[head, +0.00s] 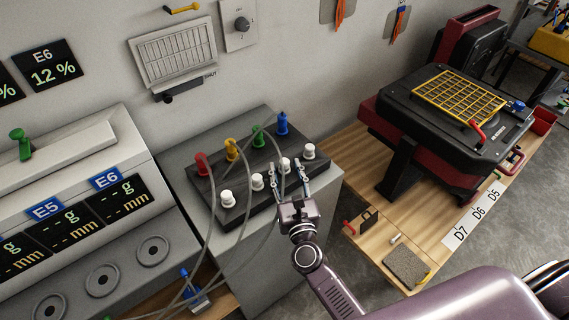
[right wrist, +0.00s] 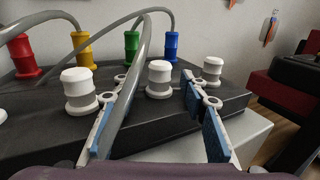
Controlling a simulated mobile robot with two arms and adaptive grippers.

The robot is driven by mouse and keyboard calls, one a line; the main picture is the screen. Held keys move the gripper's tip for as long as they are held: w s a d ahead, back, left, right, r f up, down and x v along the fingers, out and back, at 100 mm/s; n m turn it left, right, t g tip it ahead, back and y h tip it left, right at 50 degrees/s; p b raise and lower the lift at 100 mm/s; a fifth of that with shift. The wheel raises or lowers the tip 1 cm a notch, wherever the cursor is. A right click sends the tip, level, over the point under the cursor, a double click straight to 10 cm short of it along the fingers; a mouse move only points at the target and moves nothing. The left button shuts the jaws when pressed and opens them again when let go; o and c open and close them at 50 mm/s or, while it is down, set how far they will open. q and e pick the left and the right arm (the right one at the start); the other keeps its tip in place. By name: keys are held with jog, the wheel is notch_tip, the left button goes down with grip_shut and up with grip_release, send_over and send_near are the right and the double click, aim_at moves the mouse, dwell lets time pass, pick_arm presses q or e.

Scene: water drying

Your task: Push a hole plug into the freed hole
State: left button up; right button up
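A black block (head: 244,188) holds a back row of red (head: 202,164), yellow (head: 232,149), green (head: 258,137) and blue (head: 282,124) connectors. White hole plugs stand upright in its front row, the leftmost (head: 227,198) to the rightmost (head: 309,151). I cannot make out an empty hole. My right gripper (head: 285,167) is open over the front row. In the right wrist view, a white plug (right wrist: 159,78) stands between its open fingertips (right wrist: 155,80), with gaps on both sides. A grey hose (right wrist: 142,60) passes close to the left finger. My left gripper is not in view.
Hoses hang over the block's front, near a blue clip-like part (head: 192,287). The block sits on a grey cabinet (head: 265,255). A machine with a yellow grid (head: 458,96) stands on a wooden bench (head: 350,170) at right. Measuring panels (head: 70,230) are at left.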

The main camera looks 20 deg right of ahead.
jog(key=shift+w+f, duration=0.1)
jog(key=shift+w, duration=0.8)
jog(key=shift+s, duration=0.1)
jog(key=shift+c, duration=0.4)
jog(key=c, duration=0.8)
jog(key=shift+r, duration=0.2)
